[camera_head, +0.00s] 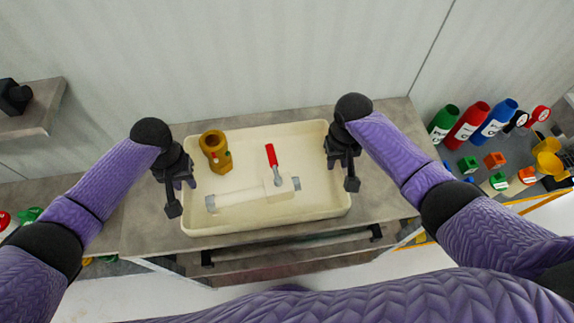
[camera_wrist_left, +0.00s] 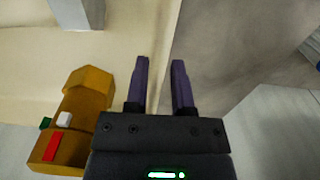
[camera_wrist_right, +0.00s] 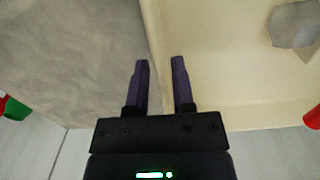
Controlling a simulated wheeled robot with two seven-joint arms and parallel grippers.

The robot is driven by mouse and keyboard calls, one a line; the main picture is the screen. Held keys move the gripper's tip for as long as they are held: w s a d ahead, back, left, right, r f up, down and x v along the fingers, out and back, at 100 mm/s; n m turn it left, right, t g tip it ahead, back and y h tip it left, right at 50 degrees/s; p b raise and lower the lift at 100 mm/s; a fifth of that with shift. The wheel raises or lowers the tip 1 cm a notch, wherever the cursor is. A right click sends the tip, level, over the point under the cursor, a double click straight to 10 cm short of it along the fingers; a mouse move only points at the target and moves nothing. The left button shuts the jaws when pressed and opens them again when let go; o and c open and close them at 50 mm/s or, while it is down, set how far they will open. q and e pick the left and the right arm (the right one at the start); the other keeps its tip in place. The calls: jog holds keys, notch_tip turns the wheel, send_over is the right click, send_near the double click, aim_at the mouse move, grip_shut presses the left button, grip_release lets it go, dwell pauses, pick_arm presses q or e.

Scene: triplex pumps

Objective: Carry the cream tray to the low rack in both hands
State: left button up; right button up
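The cream tray (camera_head: 240,222) sits on a grey-topped table. It holds a brass-coloured fitting (camera_head: 222,164) and a pale valve (camera_head: 250,193) with a red lever (camera_head: 271,155). My left gripper (camera_head: 184,184) is at the tray's left rim. In the left wrist view its fingers (camera_wrist_left: 161,82) are parted, with the tray's rim running between them. My right gripper (camera_head: 338,162) is at the right rim. In the right wrist view its fingers (camera_wrist_right: 160,82) are also parted, with the rim between them. Contact with the rim cannot be told. I cannot identify the low rack.
Green, red and blue cylinders (camera_head: 467,125) and several small coloured parts stand on a surface at the right. A grey shelf (camera_head: 34,112) with a black object is at the upper left. A wall stands behind the table. Bare tabletop (camera_head: 395,150) lies right of the tray.

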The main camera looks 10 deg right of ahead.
pick_arm(q)
jog(key=shift+o, duration=0.6)
pick_arm(e)
jog(key=shift+o, duration=0.6)
pick_arm(q)
jog(key=shift+r, duration=0.15)
pick_arm(e)
jog(key=shift+r, duration=0.15)
pick_arm(q)
notch_tip(320, 180, up, 12)
pick_arm(e)
notch_tip(320, 180, up, 12)
